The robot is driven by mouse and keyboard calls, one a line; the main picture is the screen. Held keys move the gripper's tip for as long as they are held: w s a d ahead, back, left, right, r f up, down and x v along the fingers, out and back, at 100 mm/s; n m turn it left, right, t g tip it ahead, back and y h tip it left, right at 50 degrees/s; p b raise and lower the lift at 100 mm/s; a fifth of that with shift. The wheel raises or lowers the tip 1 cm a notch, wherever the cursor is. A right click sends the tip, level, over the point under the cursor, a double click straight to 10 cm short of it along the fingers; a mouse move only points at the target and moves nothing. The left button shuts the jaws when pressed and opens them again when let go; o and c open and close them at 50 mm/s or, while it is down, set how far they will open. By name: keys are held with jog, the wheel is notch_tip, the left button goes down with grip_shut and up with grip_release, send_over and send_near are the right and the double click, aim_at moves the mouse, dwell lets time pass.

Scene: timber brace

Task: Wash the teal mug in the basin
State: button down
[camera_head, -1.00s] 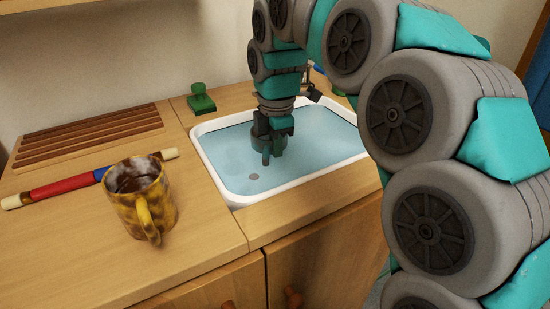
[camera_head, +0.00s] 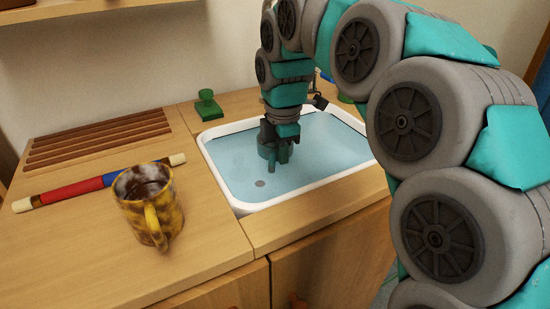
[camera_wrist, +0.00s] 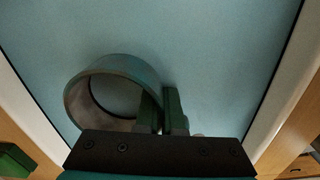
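The teal mug (camera_head: 267,137) is in the basin (camera_head: 222,180), dark and small in the head view and partly covered by my gripper. The wrist view shows its round rim and open mouth (camera_wrist: 82,100) left of my fingers. My gripper (camera_wrist: 163,110) has its fingers close together at the mug's right side, apparently shut on its handle, which the fingers hide. In the head view my gripper (camera_head: 277,154) points down into the basin. The basin holds blue water around the mug; I cannot tell how deep the mug sits.
A yellow-brown mug (camera_head: 148,205) stands on the counter left of the basin. A red and blue rolling pin (camera_head: 75,190) lies behind it, near a slatted wooden rack (camera_head: 100,140). A green stamp-like object (camera_head: 208,105) stands behind the basin's left corner. The front left counter is clear.

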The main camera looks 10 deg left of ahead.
jog(key=shift+f, duration=0.2)
jog(key=shift+r+p, duration=0.25)
jog(key=shift+p, duration=0.15)
dwell(0.4)
jog(key=shift+r+p, duration=0.5)
jog(key=shift+r, duration=5.2)
